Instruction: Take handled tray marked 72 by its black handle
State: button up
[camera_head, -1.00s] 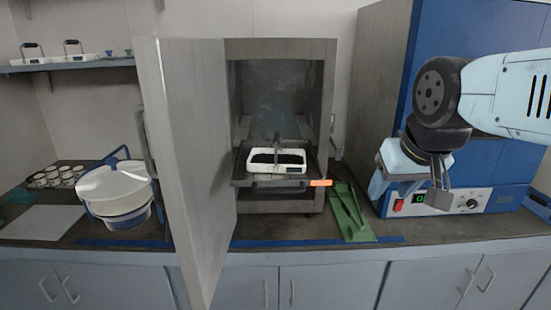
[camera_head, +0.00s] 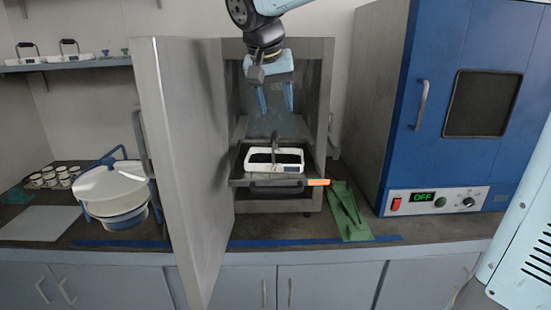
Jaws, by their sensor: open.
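A white handled tray (camera_head: 258,166) with dark contents and a black handle (camera_head: 275,146) sits on a pulled-out shelf (camera_head: 240,181) inside the open grey cabinet. The number on this tray is too small to read. My gripper (camera_head: 275,104) is open and empty, pointing down in front of the cabinet opening, above the tray and its handle, apart from them. Two more white trays with dark handles (camera_head: 26,60) (camera_head: 70,57) stand on the wall shelf at the upper left; their markings cannot be read either.
The cabinet's grey door (camera_head: 185,170) stands open on the left. A blue oven (camera_head: 440,100) reading OFF is at the right. A green ramp-like piece (camera_head: 348,212) lies on the counter beside the cabinet. A white lidded pot (camera_head: 112,188) and several cups (camera_head: 50,178) are at the left.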

aim_at(274, 134)
jog(key=x, duration=0.4)
jog(key=a+x, duration=0.1)
jog(key=x, duration=0.4)
jog(key=w+a+x, duration=0.1)
jog(key=x, duration=0.3)
jog(key=shift+w+d+f, duration=0.1)
jog(key=shift+w+f, duration=0.1)
jog(key=shift+f, duration=0.05)
jog(key=shift+c, duration=0.4)
grip_shut()
